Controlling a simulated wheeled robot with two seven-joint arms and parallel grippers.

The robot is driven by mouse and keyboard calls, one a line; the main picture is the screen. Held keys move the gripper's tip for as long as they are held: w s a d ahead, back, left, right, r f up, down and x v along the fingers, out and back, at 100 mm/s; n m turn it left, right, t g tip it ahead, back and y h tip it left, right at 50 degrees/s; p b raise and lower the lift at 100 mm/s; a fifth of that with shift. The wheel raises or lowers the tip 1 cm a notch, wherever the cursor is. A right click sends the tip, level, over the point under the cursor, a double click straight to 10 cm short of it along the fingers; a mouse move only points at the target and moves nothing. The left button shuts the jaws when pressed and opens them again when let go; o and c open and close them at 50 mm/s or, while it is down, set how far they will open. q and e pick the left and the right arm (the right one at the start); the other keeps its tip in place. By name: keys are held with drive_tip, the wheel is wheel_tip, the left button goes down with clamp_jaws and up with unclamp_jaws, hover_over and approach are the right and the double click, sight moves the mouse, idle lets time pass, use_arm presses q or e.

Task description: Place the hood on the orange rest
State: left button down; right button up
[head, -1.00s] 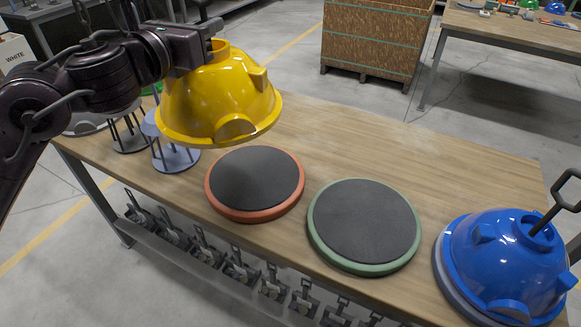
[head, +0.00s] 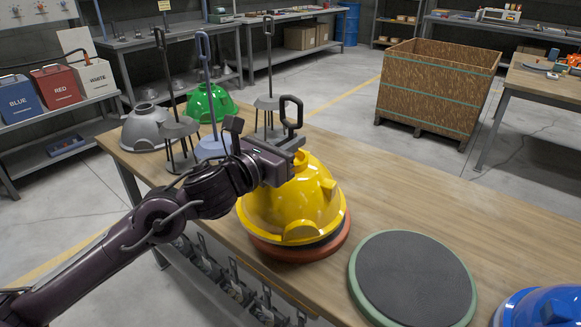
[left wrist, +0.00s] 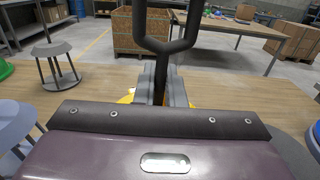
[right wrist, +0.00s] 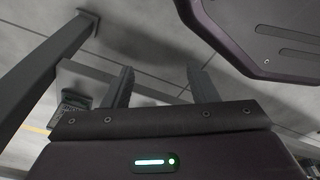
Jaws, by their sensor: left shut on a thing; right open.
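The yellow hood (head: 290,205) is upright over the orange rest (head: 300,252), slightly toward its far left side. A strip of the rest's dark pad shows below the rim; I cannot tell whether the hood touches it. My left gripper (head: 296,158) is shut on the hood's black stem, below its loop handle (head: 291,110). In the left wrist view, the fingers (left wrist: 160,92) close around the stem, with bits of yellow hood (left wrist: 126,97) behind. My right gripper (right wrist: 162,86) is open and empty, above the floor beside a table leg; the head view does not show it.
A green-rimmed rest (head: 414,282) stands empty to the right. A blue hood (head: 540,308) is at the lower right edge. Grey (head: 146,128) and green (head: 210,103) hoods and several stands crowd the left end. The table behind the yellow hood is clear.

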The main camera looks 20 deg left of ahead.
use_arm(q)
drive_tip(key=shift+f+b, duration=0.3)
drive_tip(key=shift+f, duration=1.85)
drive_tip(key=c, duration=1.5)
unclamp_jaws()
drive_tip(key=shift+f, duration=0.1)
use_arm(e)
drive_tip(key=shift+w+r, duration=0.3)
drive_tip(key=shift+w, duration=0.3)
